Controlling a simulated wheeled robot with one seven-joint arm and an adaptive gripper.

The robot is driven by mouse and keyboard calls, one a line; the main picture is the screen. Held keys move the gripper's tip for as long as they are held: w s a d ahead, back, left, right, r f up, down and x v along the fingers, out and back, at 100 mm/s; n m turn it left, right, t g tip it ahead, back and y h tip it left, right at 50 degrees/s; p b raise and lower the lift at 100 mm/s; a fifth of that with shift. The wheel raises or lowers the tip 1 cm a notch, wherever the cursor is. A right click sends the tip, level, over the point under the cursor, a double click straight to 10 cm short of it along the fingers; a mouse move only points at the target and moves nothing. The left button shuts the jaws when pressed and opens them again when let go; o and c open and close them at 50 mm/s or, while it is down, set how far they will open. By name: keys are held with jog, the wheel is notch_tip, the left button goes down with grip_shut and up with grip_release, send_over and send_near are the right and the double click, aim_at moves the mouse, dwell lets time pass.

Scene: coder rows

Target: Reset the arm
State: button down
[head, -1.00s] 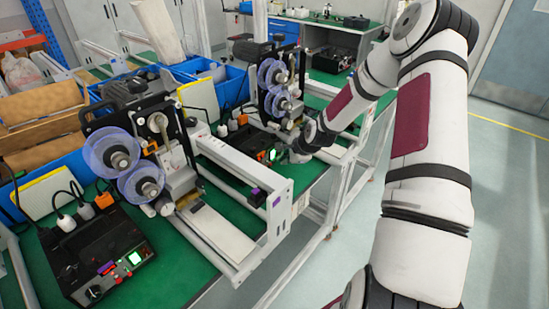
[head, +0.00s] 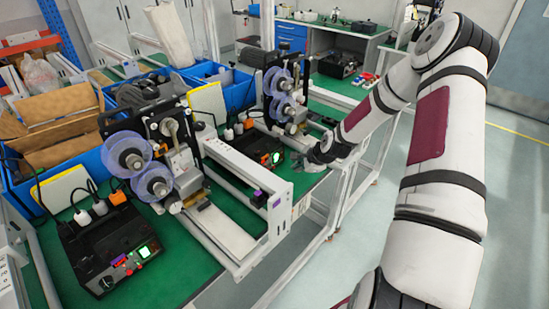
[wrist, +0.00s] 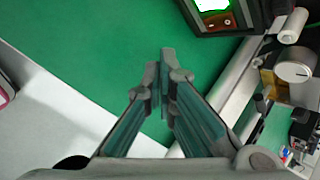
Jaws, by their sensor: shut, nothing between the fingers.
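My arm reaches from the right side of the head view over the green bench. Its wrist end is beside the far coder machine (head: 283,92), to the right of that machine's black control box (head: 262,150).
A nearer coder machine (head: 150,165) with purple-rimmed reels and its black control box (head: 108,250) stand at the left. A white frame rail (head: 235,165) runs between the machines. Blue bins (head: 240,90) line the back. Open floor (head: 510,220) lies right of the bench.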

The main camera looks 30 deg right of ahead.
jog(key=s+a+r+n+g+h, duration=0.1)
jog(key=s+a+r+n, duration=0.25)
jog(key=r, duration=0.55)
jog(key=s+a+r+n+g, duration=0.1)
jog(key=s+a+r+n, duration=0.2)
jog(key=a+r+n, duration=0.35)
jog(key=s+a+r+n+h, duration=0.1)
jog(key=s+a+r+n, duration=0.2)
jog(key=r, duration=0.7)
jog(key=s+a+r+n, duration=0.3)
jog(key=s+r, duration=0.1)
jog(key=s, duration=0.3)
jog(key=s+a+r+n, duration=0.3)
jog(key=s+a+r, duration=0.1)
jog(key=s, duration=0.3)
jog(key=s+a+r+n+y, duration=0.1)
jog(key=s+a+r+n, duration=0.2)
jog(key=s, duration=0.5)
jog(key=shift+a+r, duration=0.2)
jog(key=shift+r, duration=0.25)
jog(key=shift+s, duration=0.1)
